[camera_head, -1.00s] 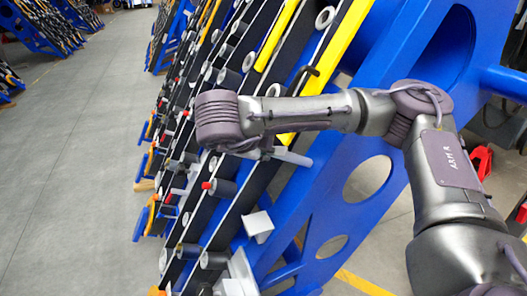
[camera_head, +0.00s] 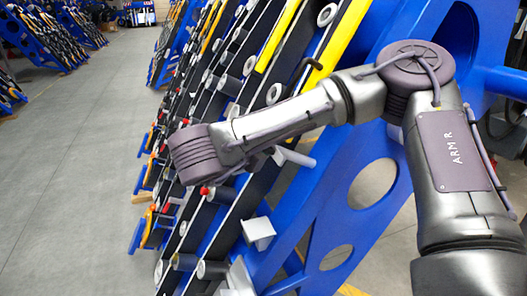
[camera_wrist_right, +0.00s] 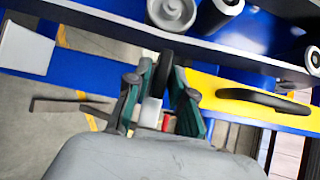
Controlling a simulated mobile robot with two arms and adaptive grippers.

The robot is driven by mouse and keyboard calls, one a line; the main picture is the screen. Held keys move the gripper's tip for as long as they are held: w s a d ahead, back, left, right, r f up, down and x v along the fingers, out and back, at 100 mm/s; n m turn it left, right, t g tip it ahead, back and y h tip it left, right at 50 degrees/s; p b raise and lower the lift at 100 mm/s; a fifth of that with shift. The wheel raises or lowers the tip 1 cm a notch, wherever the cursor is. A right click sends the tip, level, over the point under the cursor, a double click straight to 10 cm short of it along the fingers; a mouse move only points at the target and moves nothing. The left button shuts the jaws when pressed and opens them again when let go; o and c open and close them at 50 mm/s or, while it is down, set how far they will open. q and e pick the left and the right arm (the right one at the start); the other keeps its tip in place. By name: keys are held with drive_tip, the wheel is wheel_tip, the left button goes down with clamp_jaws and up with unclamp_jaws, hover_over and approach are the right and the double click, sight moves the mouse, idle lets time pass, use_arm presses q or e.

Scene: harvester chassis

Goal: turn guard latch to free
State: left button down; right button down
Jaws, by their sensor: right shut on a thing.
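In the right wrist view my right gripper (camera_wrist_right: 160,100) has its two green-padded fingers closed around a narrow dark upright piece (camera_wrist_right: 163,72), which looks like the guard latch lever. Its lower part is hidden between the fingers. A yellow guard bar (camera_wrist_right: 238,92) with a black handle (camera_wrist_right: 265,100) lies just right of the fingers. In the head view the yellow guard (camera_head: 345,45) runs up the sloped frame. My right arm's wrist hides the gripper and the latch there. My left gripper is in neither view.
A blue frame (camera_head: 365,190) with large cut-outs stands behind my right arm. Dark rails with grey rollers (camera_head: 212,270) run along its sloped side. A white plate (camera_head: 258,230) sticks out below the arm. The grey floor (camera_head: 70,180) at left is clear.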

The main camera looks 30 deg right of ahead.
idle(0.3)
drive_tip(key=c, duration=1.2)
unclamp_jaws()
drive_tip(key=v, duration=1.2)
drive_tip(key=shift+f, duration=0.1)
